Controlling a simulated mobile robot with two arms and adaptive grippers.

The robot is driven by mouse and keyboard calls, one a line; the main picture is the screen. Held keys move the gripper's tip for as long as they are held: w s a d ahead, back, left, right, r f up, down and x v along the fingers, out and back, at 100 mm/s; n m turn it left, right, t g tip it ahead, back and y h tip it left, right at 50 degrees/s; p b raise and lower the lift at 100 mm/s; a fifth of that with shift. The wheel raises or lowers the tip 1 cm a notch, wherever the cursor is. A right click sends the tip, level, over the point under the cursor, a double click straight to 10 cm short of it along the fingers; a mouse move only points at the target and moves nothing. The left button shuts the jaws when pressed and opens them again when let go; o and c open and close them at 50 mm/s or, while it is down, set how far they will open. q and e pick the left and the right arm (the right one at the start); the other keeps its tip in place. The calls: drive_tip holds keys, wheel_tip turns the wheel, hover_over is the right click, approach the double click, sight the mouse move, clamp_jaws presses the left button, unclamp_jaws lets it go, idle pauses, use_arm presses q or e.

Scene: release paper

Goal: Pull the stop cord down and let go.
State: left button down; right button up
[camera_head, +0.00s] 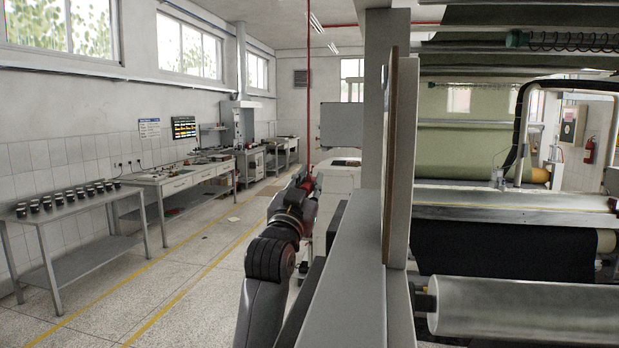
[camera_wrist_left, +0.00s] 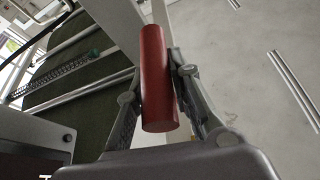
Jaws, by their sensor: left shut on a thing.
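The red stop cord (camera_head: 308,80) hangs from the ceiling, left of the grey machine post in the head view. Its lower end is a red cylindrical handle, which shows large in the left wrist view (camera_wrist_left: 155,75). My left gripper (camera_head: 306,183) is at the cord's lower end. In the left wrist view its two fingers (camera_wrist_left: 158,105) lie on either side of the handle and are shut on it. The handle's lower end sticks out towards the wrist. My right gripper is not in view.
A large machine with green web and metal rollers (camera_head: 520,310) fills the right side, behind a grey post and ledge (camera_head: 345,290). A metal table with several dark cups (camera_head: 75,205) stands at the left.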

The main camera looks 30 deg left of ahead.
use_arm(q)
drive_tip(key=shift+d+f, duration=0.1)
drive_tip(key=shift+f, duration=0.75)
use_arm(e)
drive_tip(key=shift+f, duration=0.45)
use_arm(q)
drive_tip(key=shift+w, duration=0.1)
drive_tip(key=c, duration=1.8)
unclamp_jaws()
drive_tip(key=shift+c, duration=0.2)
drive_tip(key=shift+o, duration=2.1)
drive_tip(key=shift+r, duration=0.1)
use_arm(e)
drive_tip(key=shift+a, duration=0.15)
